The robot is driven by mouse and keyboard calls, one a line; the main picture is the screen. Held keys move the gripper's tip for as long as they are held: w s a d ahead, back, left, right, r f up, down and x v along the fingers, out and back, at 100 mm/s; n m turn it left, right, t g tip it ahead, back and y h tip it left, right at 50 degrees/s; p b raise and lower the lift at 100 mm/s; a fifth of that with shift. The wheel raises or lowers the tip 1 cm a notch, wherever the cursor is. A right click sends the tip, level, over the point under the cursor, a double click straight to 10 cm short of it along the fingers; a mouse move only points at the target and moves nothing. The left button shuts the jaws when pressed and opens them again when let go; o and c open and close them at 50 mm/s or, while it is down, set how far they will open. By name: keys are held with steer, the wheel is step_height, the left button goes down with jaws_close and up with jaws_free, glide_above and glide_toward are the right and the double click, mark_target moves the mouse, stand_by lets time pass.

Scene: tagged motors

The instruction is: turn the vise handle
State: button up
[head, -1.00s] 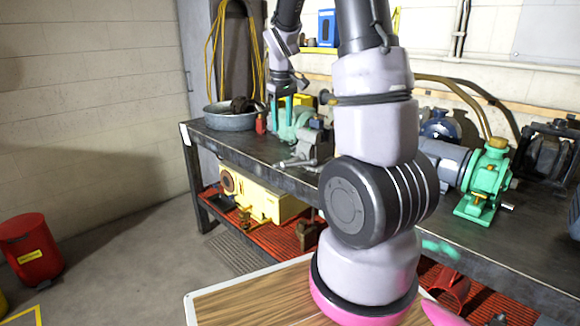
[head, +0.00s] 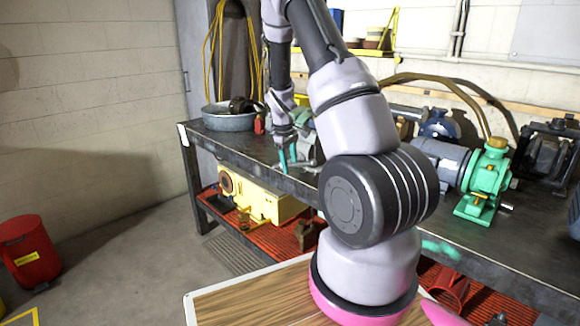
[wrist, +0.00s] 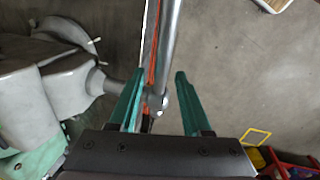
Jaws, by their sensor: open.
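The vise (wrist: 55,88) is a grey metal body at the left of the wrist view, with a green part below it. Its handle (wrist: 170,45) is a grey rod with a rounded end, joined to the vise by a short screw. My gripper (wrist: 160,72) has two teal fingers, open, one on either side of the handle in that view. I cannot tell whether either finger touches it. In the head view my gripper (head: 288,163) points down at the bench's front edge, and my arm hides most of the vise (head: 307,150).
The dark workbench (head: 235,146) carries a round metal pan (head: 230,122) at left and a green pump (head: 486,175) with a grey motor at right. A yellow machine (head: 262,202) sits on the red lower shelf. A red bin (head: 30,250) stands on open floor at left.

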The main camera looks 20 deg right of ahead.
steer(key=shift+f, duration=0.5)
steer(key=shift+c, duration=0.2)
jaws_close()
stand_by(1.0)
